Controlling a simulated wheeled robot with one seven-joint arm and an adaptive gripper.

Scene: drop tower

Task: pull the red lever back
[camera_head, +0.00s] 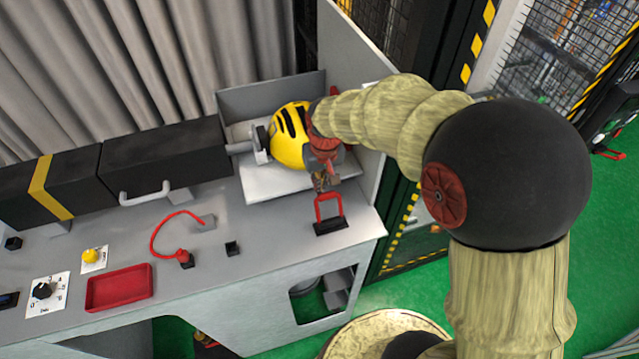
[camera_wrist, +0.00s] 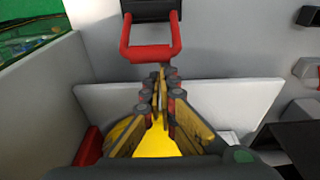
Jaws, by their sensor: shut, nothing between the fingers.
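The red lever (camera_head: 317,209) is a U-shaped red handle on a black base near the right end of the grey bench. In the wrist view the red lever (camera_wrist: 126,38) is at the top centre, its crossbar facing my fingers. My gripper (camera_head: 320,186) points down beside the lever on its far side. In the wrist view my gripper (camera_wrist: 161,75) has its fingertips together with nothing between them, just short of the crossbar. I cannot tell whether they touch it.
A yellow and black rounded object (camera_head: 289,140) is by my wrist, over a pale tray (camera_head: 262,186). A grey upright panel (camera_head: 366,190) stands close on the right. A red tray (camera_head: 119,288) and a red cable (camera_head: 160,229) lie left. Bench left of the lever is partly clear.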

